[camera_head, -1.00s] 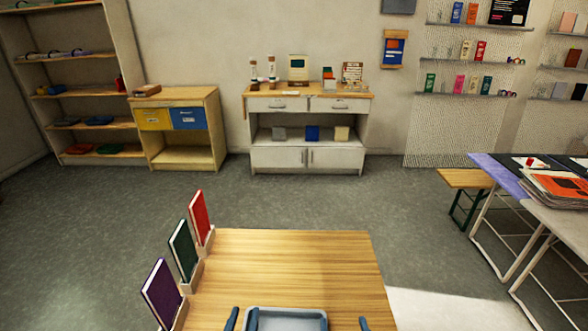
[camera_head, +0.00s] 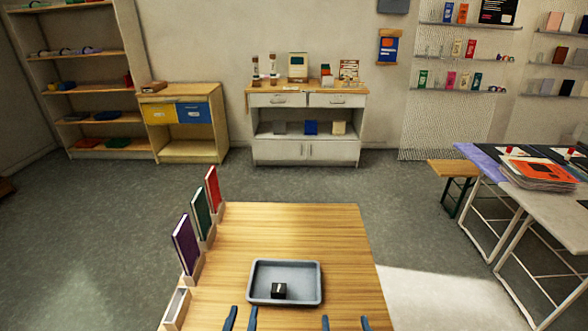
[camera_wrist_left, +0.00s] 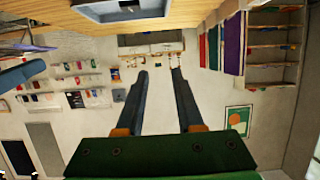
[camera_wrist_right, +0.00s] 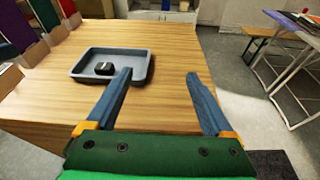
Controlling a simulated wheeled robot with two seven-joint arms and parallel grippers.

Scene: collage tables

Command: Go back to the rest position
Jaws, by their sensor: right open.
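My left gripper (camera_head: 240,318) is at the bottom edge of the head view, in front of the wooden table (camera_head: 335,225). In the left wrist view, my left gripper (camera_wrist_left: 158,78) has its two fingers apart with nothing between them. My right gripper (camera_head: 345,323) is at the bottom of the head view, to the right of the left one. In the right wrist view, my right gripper (camera_wrist_right: 160,78) is open and empty near the table's edge. A grey tray (camera_head: 310,298) lies on the table with a small black object (camera_head: 278,291) inside; both grippers are apart from it.
Purple (camera_head: 186,244), green (camera_head: 201,213) and red (camera_head: 212,188) books stand in holders along the table's left edge. An empty holder (camera_head: 175,308) is nearest me. A bench (camera_head: 452,168) and a work table (camera_head: 545,205) stand right. Floor between is clear.

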